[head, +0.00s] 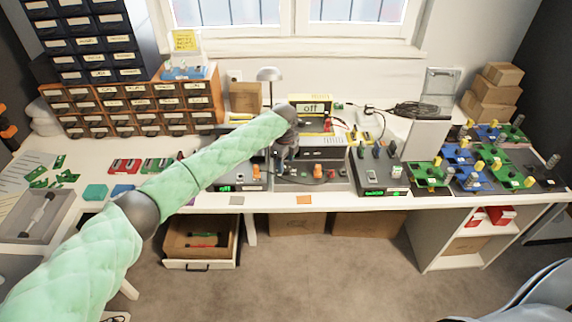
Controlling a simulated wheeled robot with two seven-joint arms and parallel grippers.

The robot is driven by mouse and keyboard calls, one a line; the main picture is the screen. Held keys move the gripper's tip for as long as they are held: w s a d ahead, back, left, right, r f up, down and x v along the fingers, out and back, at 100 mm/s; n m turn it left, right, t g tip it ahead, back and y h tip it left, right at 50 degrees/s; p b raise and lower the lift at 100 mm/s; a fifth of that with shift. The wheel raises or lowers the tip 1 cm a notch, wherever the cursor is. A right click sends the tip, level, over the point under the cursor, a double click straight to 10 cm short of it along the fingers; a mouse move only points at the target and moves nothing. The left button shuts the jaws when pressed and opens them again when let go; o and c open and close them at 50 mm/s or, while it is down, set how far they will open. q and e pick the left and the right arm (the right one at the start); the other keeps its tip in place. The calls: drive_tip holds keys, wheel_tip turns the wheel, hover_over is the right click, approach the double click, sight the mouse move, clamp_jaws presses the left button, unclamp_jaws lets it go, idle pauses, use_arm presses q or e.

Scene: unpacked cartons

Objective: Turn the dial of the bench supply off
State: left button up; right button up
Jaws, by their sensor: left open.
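Several bench units stand in a row at the front of the white table. The middle unit (325,153) has a grey top and an orange knob (318,171) on its front. A sign reading "off" (310,108) shows behind it. The left unit (226,187) has a green display and an orange knob (256,171). The right unit (370,191) also has a green display. I cannot tell for certain which is the bench supply. My left gripper (283,172) is open, pointing down at the left part of the middle unit, and hides part of it.
Green and blue boards (470,178) with yellow parts crowd the table's right end. Drawer cabinets (130,105) stand at the back left. A grey tray (45,215) lies at the left. An open drawer (200,243) sticks out below the table.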

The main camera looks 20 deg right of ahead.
sight(286, 170)
use_arm(q)
drive_tip(key=shift+f+p, duration=0.35)
drive_tip(key=shift+f, duration=1.1)
use_arm(e)
drive_tip(key=shift+s+d+f, duration=0.1)
drive_tip(key=shift+d+f, duration=0.15)
drive_tip(key=shift+f, duration=0.3)
drive_tip(key=shift+s+d+f, duration=0.1)
drive_tip(key=shift+d+f, duration=0.1)
drive_tip(key=shift+f, duration=0.35)
use_arm(q)
drive_tip(key=c, duration=1)
use_arm(e)
drive_tip(key=shift+d, duration=0.1)
use_arm(q)
drive_tip(key=shift+d, duration=0.1)
